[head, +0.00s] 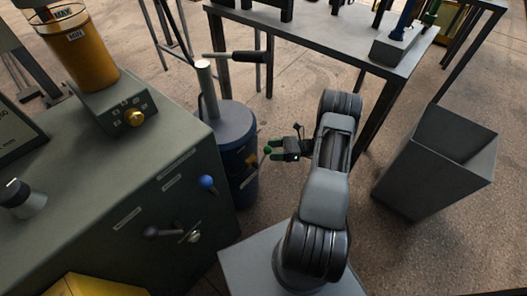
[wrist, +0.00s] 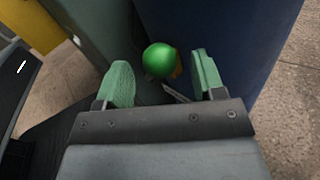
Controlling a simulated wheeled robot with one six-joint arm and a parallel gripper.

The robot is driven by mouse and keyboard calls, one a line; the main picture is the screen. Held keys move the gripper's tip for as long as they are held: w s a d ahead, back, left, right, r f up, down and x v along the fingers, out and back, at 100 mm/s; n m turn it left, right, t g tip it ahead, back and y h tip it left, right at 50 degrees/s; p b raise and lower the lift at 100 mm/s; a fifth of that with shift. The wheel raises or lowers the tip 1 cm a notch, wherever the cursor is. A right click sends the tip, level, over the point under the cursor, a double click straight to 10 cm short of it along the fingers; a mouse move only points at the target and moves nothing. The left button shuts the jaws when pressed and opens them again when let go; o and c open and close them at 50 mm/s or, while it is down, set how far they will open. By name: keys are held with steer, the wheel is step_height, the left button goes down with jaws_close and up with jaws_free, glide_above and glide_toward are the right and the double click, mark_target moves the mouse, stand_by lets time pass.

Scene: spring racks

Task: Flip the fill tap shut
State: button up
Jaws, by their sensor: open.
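A green ball knob (head: 267,149) is beside a blue drum (head: 232,142). In the wrist view the green ball knob (wrist: 158,60) lies between my two green fingers, with a thin metal rod below it and a bit of orange behind. My gripper (head: 277,151) is open, and its fingers point at the drum. I see a gap between the knob and each finger. The knob seems to belong to a lever on the drum; its mount is mostly hidden. No readable label marks the fill tap.
A grey cabinet (head: 155,190) stands left of the drum, with a blue-knobbed lever (head: 207,182), a black-handled valve (head: 165,232) and a yellow tank (head: 80,50) on top. A workbench (head: 320,38) is behind; a grey bin (head: 435,165) is at right.

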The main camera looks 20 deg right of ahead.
steer(key=shift+x, duration=2.2)
